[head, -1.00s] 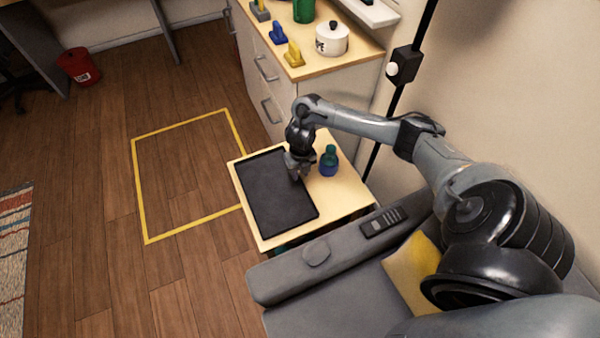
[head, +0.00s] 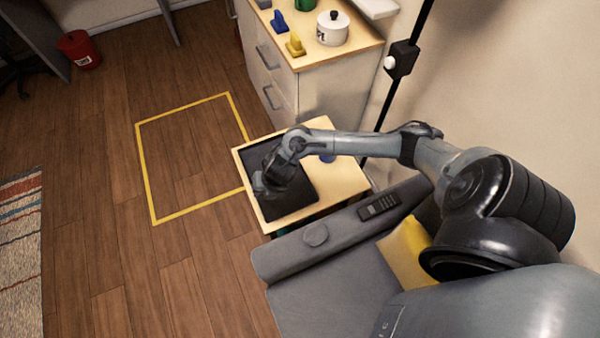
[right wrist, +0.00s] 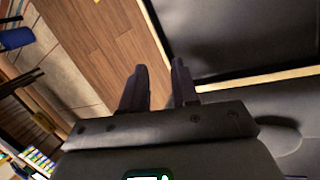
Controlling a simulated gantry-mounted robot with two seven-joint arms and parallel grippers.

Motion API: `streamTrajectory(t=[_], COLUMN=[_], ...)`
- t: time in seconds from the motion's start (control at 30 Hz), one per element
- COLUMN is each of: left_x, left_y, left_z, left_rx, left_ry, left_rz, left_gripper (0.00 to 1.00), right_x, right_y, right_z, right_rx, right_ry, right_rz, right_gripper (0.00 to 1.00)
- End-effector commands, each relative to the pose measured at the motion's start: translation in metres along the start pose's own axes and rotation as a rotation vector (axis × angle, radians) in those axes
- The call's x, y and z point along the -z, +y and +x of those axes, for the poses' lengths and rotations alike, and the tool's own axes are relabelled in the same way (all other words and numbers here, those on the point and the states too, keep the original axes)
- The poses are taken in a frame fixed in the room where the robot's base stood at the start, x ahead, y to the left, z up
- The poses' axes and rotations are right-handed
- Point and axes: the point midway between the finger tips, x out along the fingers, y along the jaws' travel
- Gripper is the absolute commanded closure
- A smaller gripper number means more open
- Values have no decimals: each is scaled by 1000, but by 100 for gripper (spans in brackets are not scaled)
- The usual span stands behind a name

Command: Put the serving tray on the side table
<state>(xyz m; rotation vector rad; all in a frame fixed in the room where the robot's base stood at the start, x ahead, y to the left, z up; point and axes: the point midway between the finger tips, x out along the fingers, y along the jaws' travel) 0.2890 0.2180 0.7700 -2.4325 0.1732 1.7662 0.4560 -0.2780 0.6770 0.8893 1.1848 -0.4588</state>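The serving tray (head: 295,197) is a flat black rectangle lying on the light wooden side table (head: 345,180). My right arm hides part of its left and middle area. My right gripper (head: 262,188) is over the tray's left edge in the head view; contact cannot be told there. In the right wrist view the two dark fingers (right wrist: 160,75) stand apart with nothing visible between them. The tray (right wrist: 240,35) fills the upper right of that view, beside the fingers, with the table's pale edge (right wrist: 262,75) along it. My left gripper is out of view.
A blue bottle (head: 327,158) on the table is mostly hidden behind my right arm. A grey sofa with a remote (head: 379,207) on its armrest adjoins the table. A cabinet (head: 310,85) with a white pot (head: 333,30) stands behind. The yellow-outlined floor area (head: 190,160) is clear.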

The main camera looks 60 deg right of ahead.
Motion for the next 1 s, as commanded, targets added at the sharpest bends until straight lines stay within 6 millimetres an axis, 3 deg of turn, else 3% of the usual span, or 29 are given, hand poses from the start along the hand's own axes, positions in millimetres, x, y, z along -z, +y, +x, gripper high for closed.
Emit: streamTrajectory(t=[0.03,0.1,0.2,0.27,0.4,0.5,0.7,1.0], left_x=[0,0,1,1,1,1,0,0], left_y=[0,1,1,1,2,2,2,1], left_z=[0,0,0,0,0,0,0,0], left_rx=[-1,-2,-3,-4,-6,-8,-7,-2], left_ry=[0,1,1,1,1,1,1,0], left_rz=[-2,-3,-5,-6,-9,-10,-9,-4], left_gripper=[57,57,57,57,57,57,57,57], right_x=[41,74,101,110,120,127,135,136], right_y=[19,40,48,40,4,-22,-51,-54], right_z=[0,-12,-40,-58,-95,-114,-134,-136], right_rx=[-71,-150,-207,-208,-149,-90,-14,-6], right_ry=[2,-21,-42,-55,-88,-112,-144,-148], right_rz=[131,374,769,1010,1506,1767,2023,2047], right_gripper=[71,71,71,71,71,71,71,71])
